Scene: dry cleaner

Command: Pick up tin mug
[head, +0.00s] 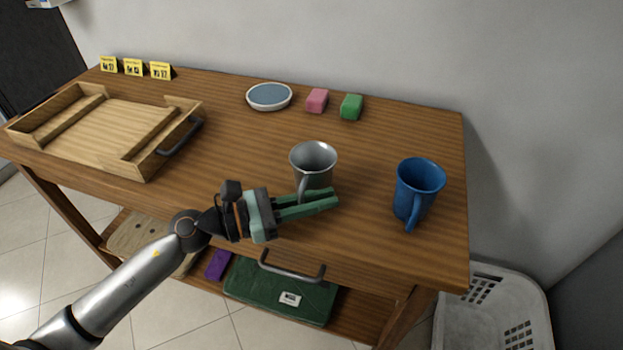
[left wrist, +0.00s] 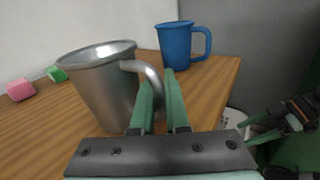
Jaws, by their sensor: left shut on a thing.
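The tin mug (head: 313,160) is a silvery metal cup. It stands upright on the wooden table, right of the middle in the head view. It also shows large on the left in the left wrist view (left wrist: 101,88). My left gripper (head: 325,199) reaches in from the left, its green fingers shut on the mug's handle (left wrist: 150,84). The fingers partly hide the mug's lower part in the head view.
A blue mug (head: 417,188) stands to the right on the table (head: 225,150). A pink block (head: 317,100), a green block (head: 351,107) and a round dish (head: 269,97) lie behind. A wooden tray (head: 100,128) is at left. A white basket (head: 495,310) stands right of the table.

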